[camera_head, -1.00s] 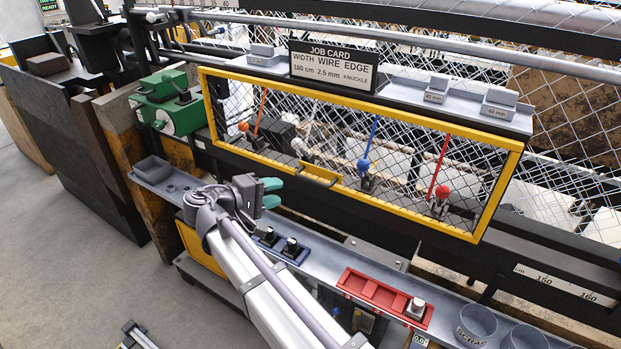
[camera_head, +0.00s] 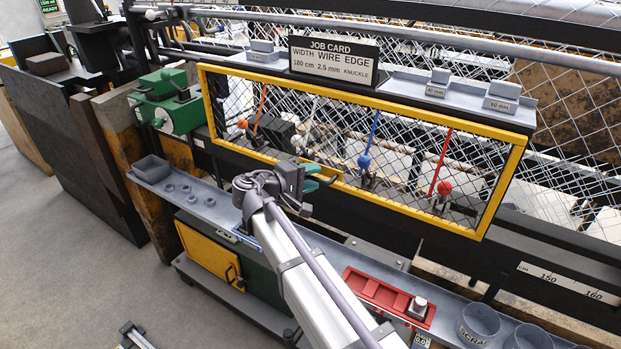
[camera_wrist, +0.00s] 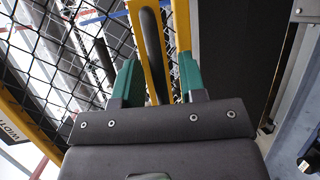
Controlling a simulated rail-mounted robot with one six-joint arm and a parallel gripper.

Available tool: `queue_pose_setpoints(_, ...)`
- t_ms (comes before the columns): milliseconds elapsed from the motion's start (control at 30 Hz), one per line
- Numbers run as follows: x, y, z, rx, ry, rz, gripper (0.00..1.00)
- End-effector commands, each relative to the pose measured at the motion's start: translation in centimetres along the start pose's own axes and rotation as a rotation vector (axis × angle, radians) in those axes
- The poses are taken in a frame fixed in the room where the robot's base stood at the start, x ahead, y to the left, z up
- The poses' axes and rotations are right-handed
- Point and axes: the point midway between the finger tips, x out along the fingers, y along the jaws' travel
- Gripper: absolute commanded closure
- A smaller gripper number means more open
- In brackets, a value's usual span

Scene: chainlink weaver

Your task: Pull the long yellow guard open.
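I cannot tell whether either finger touches the handle.
Below the guard runs a grey shelf with a red tray (camera_head: 375,291), a grey cup (camera_head: 477,324) and small rings. A green machine (camera_head: 167,105) is at the left end. The job card (camera_head: 333,61) stands above the guard.

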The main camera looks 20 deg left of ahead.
Motion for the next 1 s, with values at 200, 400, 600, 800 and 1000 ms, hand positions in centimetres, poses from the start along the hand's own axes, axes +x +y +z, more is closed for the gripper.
queue_pose_setpoints(200,-0.04,0.01,0.0,0.0,0.0,0.0,0.76)
queue_pose_setpoints(400,-0.05,0.0,-0.01,0.0,0.0,0.0,0.95)
queue_pose_setpoints(600,-0.06,0.0,-0.01,0.0,0.0,0.0,1.0)
queue_pose_setpoints(800,-0.06,0.0,0.0,0.0,0.0,0.0,1.0)
queue_pose_setpoints(1000,-0.21,0.21,0.8,-0.006,0.0,-0.014,1.0)
